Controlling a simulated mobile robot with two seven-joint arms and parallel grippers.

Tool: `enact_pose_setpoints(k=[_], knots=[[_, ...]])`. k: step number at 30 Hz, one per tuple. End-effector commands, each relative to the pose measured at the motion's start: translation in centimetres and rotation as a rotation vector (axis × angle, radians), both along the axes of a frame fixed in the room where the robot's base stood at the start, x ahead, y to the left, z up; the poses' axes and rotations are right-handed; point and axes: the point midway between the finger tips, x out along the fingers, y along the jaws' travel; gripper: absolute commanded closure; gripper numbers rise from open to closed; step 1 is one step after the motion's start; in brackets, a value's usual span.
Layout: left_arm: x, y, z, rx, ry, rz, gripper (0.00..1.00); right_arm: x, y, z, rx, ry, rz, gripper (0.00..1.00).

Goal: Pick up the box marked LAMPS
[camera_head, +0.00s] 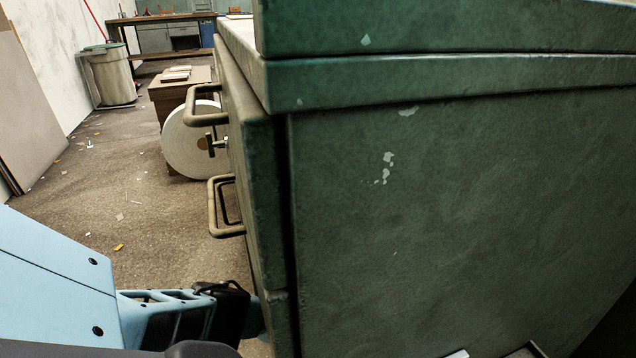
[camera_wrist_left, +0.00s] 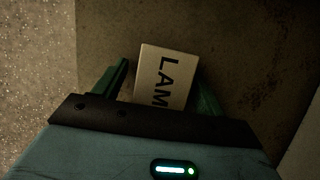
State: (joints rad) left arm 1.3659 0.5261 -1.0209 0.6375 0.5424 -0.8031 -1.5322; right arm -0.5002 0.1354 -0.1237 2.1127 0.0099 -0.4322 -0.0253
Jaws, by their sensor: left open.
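The box marked LAMPS (camera_wrist_left: 172,62) is a pale box in the left wrist view, with the dark letters "LAM" showing and the rest hidden behind my gripper. It lies against a dark brown, stained surface. My left gripper (camera_wrist_left: 158,84) is open, with one dark green finger on each side of the box. I cannot tell whether either finger touches it. In the head view my left wrist (camera_head: 226,312) is low beside the green cabinet, and its fingers and the box are hidden. My right gripper is in neither view.
The green cabinet (camera_head: 440,200) fills the right of the head view, its handles (camera_head: 214,205) jutting left. A large white roll (camera_head: 190,142) stands by a brown box (camera_head: 168,93). A bin (camera_head: 108,75) and leaning boards (camera_head: 30,115) are further left. Littered floor (camera_head: 125,190) lies between.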

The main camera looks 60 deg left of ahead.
Motion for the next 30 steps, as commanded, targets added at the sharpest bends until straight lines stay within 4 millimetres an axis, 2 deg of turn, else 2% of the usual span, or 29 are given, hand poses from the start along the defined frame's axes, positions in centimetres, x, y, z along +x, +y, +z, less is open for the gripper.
enact_pose_setpoints(k=[2,12,23,30], knots=[[0.0,0.0,0.1,0.0,0.0,0.0,0.34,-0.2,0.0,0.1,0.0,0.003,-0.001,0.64],[0.0,0.0,0.0,0.0,0.0,0.0,0.79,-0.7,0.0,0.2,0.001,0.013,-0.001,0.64],[0.0,0.0,0.4,0.0,0.0,0.0,0.8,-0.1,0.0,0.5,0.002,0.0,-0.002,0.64],[0.1,0.0,2.5,0.0,-0.002,0.0,0.8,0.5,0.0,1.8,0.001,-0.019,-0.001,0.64]])
